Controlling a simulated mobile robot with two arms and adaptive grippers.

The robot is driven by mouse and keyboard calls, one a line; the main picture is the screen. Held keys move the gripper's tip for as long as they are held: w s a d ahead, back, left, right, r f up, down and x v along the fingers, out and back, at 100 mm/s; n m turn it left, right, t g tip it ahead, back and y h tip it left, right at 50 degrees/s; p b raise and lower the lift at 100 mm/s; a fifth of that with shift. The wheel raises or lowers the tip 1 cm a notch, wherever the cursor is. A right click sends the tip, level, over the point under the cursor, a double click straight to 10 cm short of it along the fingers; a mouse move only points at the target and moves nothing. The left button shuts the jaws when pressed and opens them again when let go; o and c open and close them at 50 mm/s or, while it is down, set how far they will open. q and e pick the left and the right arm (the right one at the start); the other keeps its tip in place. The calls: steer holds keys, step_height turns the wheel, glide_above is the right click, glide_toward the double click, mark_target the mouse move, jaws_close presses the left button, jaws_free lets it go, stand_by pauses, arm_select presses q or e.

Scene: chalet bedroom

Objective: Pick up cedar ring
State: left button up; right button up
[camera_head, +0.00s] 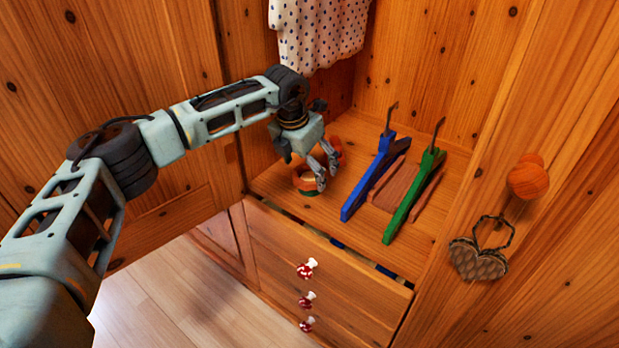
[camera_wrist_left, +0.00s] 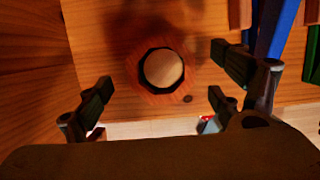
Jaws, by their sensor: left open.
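A reddish wooden ring, which looks like the cedar ring (camera_wrist_left: 133,68), shows in the left wrist view on the shelf. It has a dark eight-sided inner edge around a pale round middle. I cannot tell whether that middle is a separate thing. In the head view, an orange and green round thing (camera_head: 300,181) sits near the shelf's front left, partly behind my fingers. My left gripper (camera_head: 326,176) is open and empty just above and beside it, pointing down. In the left wrist view the ring lies between and beyond the spread fingers. My right gripper is not in view.
On the wardrobe shelf (camera_head: 268,184), a blue hanger (camera_head: 362,188) and a green hanger (camera_head: 408,208) lie to the right. A spotted cloth (camera_head: 318,35) hangs above. Drawers with red-and-white knobs (camera_head: 307,268) are below. A heart ornament (camera_head: 478,262) hangs from a round knob (camera_head: 528,178).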

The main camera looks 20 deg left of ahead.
arm_select(q)
steer(key=shift+w+d+f, duration=0.1)
steer(key=shift+w+f, duration=0.15)
steer(key=shift+f, duration=0.45)
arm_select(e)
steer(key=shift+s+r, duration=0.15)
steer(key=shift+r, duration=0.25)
arm_select(q)
steer(key=shift+c, duration=0.5)
steer(key=c, duration=0.9)
